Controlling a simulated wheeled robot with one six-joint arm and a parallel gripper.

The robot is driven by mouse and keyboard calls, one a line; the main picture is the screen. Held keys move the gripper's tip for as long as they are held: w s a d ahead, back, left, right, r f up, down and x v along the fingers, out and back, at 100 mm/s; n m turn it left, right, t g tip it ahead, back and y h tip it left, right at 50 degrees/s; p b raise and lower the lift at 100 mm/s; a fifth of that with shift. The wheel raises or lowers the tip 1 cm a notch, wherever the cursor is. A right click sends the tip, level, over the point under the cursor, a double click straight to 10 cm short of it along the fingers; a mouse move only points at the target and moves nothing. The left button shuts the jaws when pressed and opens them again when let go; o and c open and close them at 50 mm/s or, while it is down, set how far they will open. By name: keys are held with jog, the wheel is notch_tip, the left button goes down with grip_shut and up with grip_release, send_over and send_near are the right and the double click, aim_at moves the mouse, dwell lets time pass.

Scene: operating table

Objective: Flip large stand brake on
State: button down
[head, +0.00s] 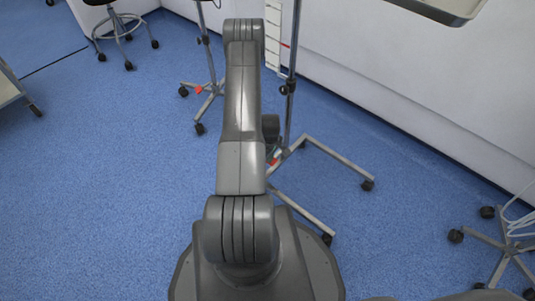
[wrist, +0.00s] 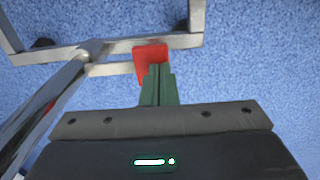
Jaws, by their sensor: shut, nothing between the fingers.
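The large stand (head: 322,160) has a metal pole and an open rectangular wheeled base, right of my arm in the head view. Its frame (wrist: 110,68) crosses the top of the wrist view, with the pole slanting down at the left. The red brake pedal (wrist: 150,52) sits on the frame's crossbar; a bit of red (head: 275,161) shows beside my arm in the head view. My gripper (wrist: 158,72) has its green fingers shut and empty, with the tips overlapping the pedal's lower part in the picture. I cannot tell whether they touch. The head view does not clearly show the gripper.
A smaller stand (head: 205,100) with a red-orange pedal stands behind, left of my arm. A wheeled stool (head: 125,48) is farther back. A white wall or cabinet (head: 400,90) runs along the right. Another wheeled base (head: 500,245) is at lower right.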

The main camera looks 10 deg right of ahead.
jog(key=shift+f, duration=0.15)
jog(key=b, duration=0.1)
jog(key=f+b, duration=0.2)
jog(key=shift+s+a+f, duration=0.1)
jog(key=shift+s+a, duration=0.15)
jog(key=shift+a, duration=0.05)
dwell(0.3)
jog(key=shift+r, duration=0.85)
jog(key=shift+a+r+p, duration=0.1)
jog(key=shift+r+p, duration=0.2)
jog(key=shift+p, duration=0.1)
jog(key=s+a+r+p, duration=0.1)
jog(key=a+r+p, duration=0.1)
jog(key=r, duration=0.4)
jog(key=s+a+r+p, duration=0.2)
jog(key=r, duration=0.4)
jog(key=shift+s+a, duration=0.15)
jog(key=shift+s, duration=0.1)
